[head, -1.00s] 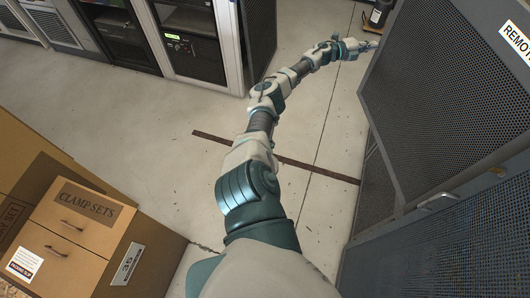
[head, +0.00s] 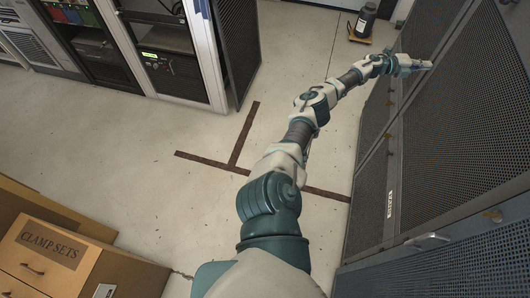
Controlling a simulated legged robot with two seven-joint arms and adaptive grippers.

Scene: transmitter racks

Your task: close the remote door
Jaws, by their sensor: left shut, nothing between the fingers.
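The remote door appears to be the large dark perforated panel (head: 465,125) on the right, in a grey metal frame. My left arm reaches up and right across the floor. My left gripper (head: 428,65) is shut and empty, with its fingertips at the upper part of the panel. I cannot tell whether they touch it. Whether the door sits flush in its frame is also unclear. My right gripper is out of view.
More perforated rack panels (head: 376,150) stand left of the door. Open racks (head: 160,60) are at the upper left, and cardboard-coloured drawers (head: 48,246) at the lower left. The floor between is clear.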

